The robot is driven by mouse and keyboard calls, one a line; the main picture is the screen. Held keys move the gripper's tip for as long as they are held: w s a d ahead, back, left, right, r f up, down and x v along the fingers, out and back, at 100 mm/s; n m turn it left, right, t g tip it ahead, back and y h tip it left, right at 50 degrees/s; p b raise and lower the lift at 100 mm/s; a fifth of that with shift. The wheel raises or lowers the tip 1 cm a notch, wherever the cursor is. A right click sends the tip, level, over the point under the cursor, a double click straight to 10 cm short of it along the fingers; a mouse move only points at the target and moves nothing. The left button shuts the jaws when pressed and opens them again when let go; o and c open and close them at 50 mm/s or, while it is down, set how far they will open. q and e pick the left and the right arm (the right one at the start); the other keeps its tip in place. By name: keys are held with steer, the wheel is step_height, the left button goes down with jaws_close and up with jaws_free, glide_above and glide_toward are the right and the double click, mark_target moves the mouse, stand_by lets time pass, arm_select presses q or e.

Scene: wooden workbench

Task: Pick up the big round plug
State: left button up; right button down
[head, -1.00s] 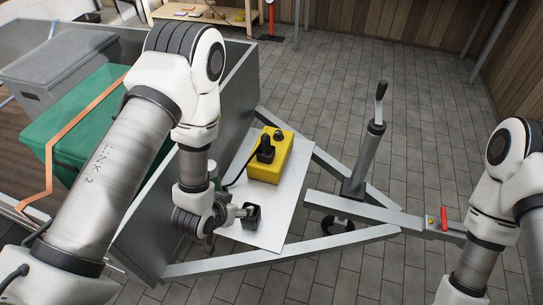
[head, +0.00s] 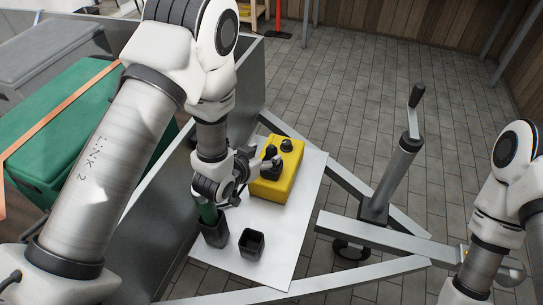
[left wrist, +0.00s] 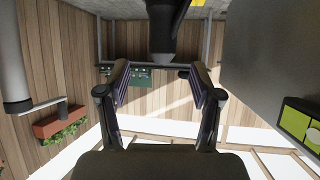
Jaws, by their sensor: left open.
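A black plug (head: 270,155) stands on the near left part of the yellow box (head: 283,180). My left gripper (head: 262,166) is right beside the plug and partly covers it. In the left wrist view a dark round body (left wrist: 164,35), seemingly the plug, lies beyond the two spread fingertips (left wrist: 160,76). The gripper is open, and nothing shows between its fingers. I cannot tell whether a finger touches the plug. Of my right arm, only links show at the right edge; its gripper is out of view.
The box stands on a white board (head: 306,210). Two dark square cups stand in front, one (head: 213,234) under my left wrist and one (head: 251,245) open. A second black round part (head: 287,145) sits on the box. A crank post (head: 400,165) rises to the right.

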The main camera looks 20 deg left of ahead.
mark_target(268, 152)
arm_select(q)
steer(key=b+x, duration=0.1)
steer(key=x, duration=0.5)
steer(key=shift+a+f, duration=0.15)
steer(key=shift+a, duration=0.05)
steer(key=shift+s, duration=0.1)
jaws_close()
